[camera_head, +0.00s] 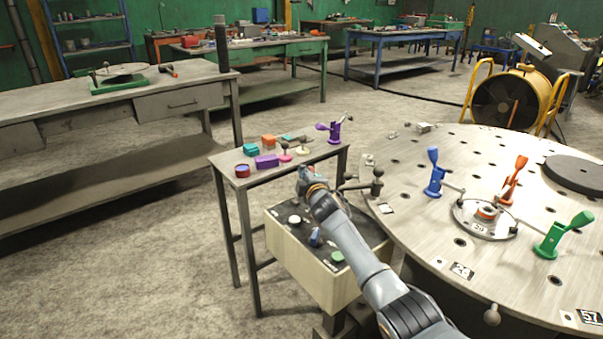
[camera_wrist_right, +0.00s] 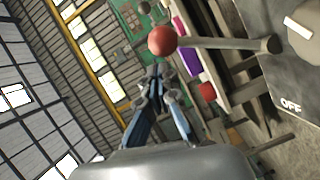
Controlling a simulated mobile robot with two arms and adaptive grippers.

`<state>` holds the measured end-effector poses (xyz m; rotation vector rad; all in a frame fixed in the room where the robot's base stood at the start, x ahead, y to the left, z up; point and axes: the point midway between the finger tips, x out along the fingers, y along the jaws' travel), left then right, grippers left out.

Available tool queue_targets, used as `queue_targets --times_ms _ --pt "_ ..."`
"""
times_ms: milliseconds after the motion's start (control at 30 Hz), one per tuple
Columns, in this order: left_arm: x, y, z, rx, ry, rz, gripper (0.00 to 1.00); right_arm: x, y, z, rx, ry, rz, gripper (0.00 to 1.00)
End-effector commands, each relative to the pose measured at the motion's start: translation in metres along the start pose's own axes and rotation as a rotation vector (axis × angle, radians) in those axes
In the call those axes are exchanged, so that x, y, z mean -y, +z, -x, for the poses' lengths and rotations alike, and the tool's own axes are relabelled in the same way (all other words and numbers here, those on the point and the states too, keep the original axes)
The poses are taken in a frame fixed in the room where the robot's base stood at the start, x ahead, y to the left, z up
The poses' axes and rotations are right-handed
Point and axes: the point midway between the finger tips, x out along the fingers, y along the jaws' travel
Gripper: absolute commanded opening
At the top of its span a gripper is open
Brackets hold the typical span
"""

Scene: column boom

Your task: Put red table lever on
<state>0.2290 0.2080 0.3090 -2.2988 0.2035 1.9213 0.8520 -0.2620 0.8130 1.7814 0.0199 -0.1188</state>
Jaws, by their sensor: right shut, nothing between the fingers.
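The red lever shows in the right wrist view as a red ball (camera_wrist_right: 162,41) on a grey rod (camera_wrist_right: 225,43). The rod runs to a pivot at the edge of a dark panel (camera_wrist_right: 288,85) marked OFF. My right gripper (camera_wrist_right: 156,78) is shut and empty, its fingertips close to the ball in the picture; I cannot tell whether they touch it. In the head view my right gripper (camera_head: 304,173) is above the back of the control box (camera_head: 312,268), and the lever is not clearly distinguishable there. My left gripper is not in view.
The box top carries a white knob (camera_head: 294,219), a blue switch (camera_head: 315,238) and a green button (camera_head: 337,257). A small table (camera_head: 215,160) with coloured blocks stands behind. The round table (camera_head: 400,215) at right holds blue, orange and green clamps.

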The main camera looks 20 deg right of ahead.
Motion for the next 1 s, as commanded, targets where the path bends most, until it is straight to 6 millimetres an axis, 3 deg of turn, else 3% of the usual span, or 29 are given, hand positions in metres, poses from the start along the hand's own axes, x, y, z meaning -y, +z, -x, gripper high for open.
queue_targets --times_ms 800,1000 --pt "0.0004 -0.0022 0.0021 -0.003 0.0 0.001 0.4 -0.0004 0.0099 -0.003 0.005 0.0 0.001 0.0" --pt "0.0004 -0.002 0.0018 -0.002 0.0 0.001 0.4 0.0003 0.0116 0.0041 0.007 0.0 0.002 0.0"
